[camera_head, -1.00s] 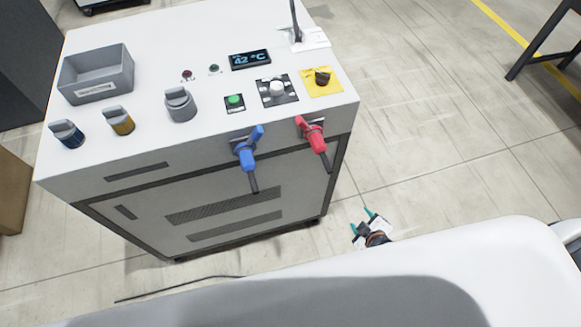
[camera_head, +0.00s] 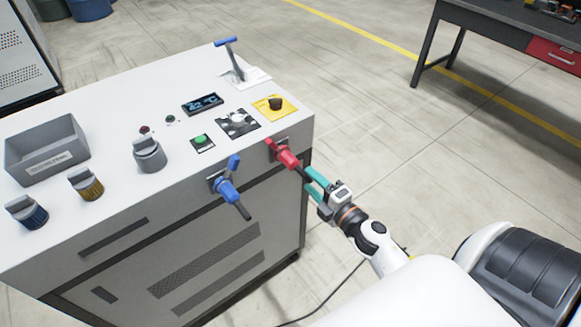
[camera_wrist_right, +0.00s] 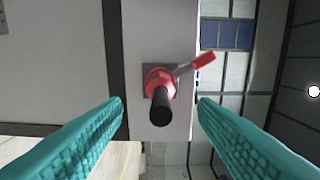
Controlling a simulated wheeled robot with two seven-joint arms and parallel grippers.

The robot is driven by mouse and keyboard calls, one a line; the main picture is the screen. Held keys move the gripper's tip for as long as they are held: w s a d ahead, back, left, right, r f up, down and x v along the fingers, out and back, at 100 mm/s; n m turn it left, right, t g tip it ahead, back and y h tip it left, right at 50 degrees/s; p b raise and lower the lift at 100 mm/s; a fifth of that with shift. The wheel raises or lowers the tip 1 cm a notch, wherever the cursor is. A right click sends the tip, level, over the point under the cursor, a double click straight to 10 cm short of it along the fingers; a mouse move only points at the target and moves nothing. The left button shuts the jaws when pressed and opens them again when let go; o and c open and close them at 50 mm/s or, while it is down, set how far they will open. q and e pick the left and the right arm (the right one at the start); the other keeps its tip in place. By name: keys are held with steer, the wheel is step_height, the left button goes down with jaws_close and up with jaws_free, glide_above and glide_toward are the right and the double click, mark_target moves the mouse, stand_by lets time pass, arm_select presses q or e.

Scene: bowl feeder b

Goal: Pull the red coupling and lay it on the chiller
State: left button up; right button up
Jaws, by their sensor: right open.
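The red coupling (camera_head: 287,157) is seated on the front face of the white chiller (camera_head: 110,112), near its right corner, with a black hose stub pointing out and down. My right gripper (camera_head: 312,184) is open just in front of it. In the right wrist view the red coupling (camera_wrist_right: 158,82) and its black stub lie between the two teal fingers (camera_wrist_right: 160,108), apart from both. A red lever sticks out to its upper right there. My left gripper is not in view.
A blue coupling (camera_head: 228,188) with its lever sits left of the red one. The chiller top carries a grey bin (camera_head: 47,152), several knobs, a display (camera_head: 203,104), a yellow switch plate (camera_head: 280,107) and a blue-handled lever (camera_head: 229,55). A dark workbench (camera_head: 510,25) stands at back right.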

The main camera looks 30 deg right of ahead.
mark_target(296, 162)
steer(key=shift+w+a+r, duration=0.1)
steer(key=shift+w+a, duration=0.05)
steer(key=shift+w, duration=0.1)
steer(key=w, duration=0.5)
steer(key=shift+w+a, duration=0.15)
steer(key=shift+w, duration=0.2)
steer(key=shift+w+r, duration=0.1)
steer(key=shift+w, duration=0.15)
steer(key=shift+w+r, duration=0.25)
steer(key=shift+r, duration=0.4)
steer(key=shift+c, duration=0.5)
jaws_close()
steer(key=shift+s+a+f+p, duration=0.1)
steer(key=shift+s+f+p, duration=0.2)
steer(key=shift+s+f, duration=0.35)
